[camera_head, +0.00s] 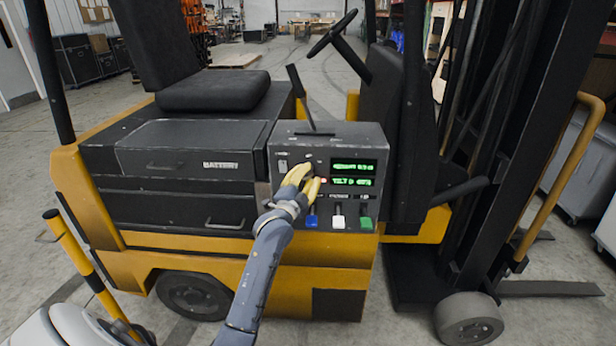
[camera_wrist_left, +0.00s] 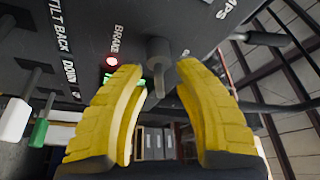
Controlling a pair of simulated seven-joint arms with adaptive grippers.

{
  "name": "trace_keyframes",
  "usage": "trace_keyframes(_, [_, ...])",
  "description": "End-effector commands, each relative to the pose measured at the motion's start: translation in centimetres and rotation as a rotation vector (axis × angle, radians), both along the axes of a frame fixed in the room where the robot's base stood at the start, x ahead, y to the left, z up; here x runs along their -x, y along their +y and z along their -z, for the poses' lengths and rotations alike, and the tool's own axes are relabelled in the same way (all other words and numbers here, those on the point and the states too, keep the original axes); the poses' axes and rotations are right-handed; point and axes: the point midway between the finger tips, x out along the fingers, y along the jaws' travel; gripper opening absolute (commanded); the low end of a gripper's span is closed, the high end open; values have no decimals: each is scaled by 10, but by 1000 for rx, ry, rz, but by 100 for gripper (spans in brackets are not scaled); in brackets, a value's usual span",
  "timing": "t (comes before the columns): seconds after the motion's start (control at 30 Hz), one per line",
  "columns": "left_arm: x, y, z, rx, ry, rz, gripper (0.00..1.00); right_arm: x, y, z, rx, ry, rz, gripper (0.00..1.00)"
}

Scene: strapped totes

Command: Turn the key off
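The control panel (camera_head: 350,141) of a yellow and black forklift faces me in the head view. My left gripper (camera_head: 312,177) reaches up to the panel's left-middle part. In the left wrist view, a grey key (camera_wrist_left: 158,75) on a round grey base sticks out of the dark panel, beside a lit red light marked BRAKE. My left gripper's yellow fingers (camera_wrist_left: 160,68) are apart, one on each side of the key. I cannot tell whether either finger touches it. In the head view the gripper covers the key. My right gripper is in neither view.
Blue (camera_head: 311,221), white (camera_head: 339,221) and green (camera_head: 365,223) levers stick out below the gripper. Green text displays (camera_head: 353,167) are lit on the panel. A black lever (camera_head: 298,92) rises above it. A drawer marked BATTERY (camera_head: 190,148) is at the left.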

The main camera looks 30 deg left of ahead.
Motion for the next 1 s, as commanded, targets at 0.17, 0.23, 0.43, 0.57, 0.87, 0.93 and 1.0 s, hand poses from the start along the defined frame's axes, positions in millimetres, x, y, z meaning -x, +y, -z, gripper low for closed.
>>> trace_keyframes(0.17, [0, 0, 0, 0, 0, 0, 9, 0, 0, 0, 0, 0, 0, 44])
trace_keyframes(0.23, [0, 0, 0, 0, 0, 0, 1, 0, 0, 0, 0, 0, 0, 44])
trace_keyframes(0.43, [0, 0, 0, 0, 0, 0, 0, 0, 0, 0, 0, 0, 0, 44])
trace_keyframes(0.57, [0, 0, 0, 3, -1, 0, 0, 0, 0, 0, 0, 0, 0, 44])
trace_keyframes(0.87, [0, 0, 1, 97, -52, 0, 0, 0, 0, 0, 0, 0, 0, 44])
trace_keyframes(0.93, [0, 0, 1, 144, -77, 0, 0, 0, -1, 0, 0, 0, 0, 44])
trace_keyframes(1.0, [0, 0, 1, 195, -106, 0, 0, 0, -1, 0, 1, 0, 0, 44])
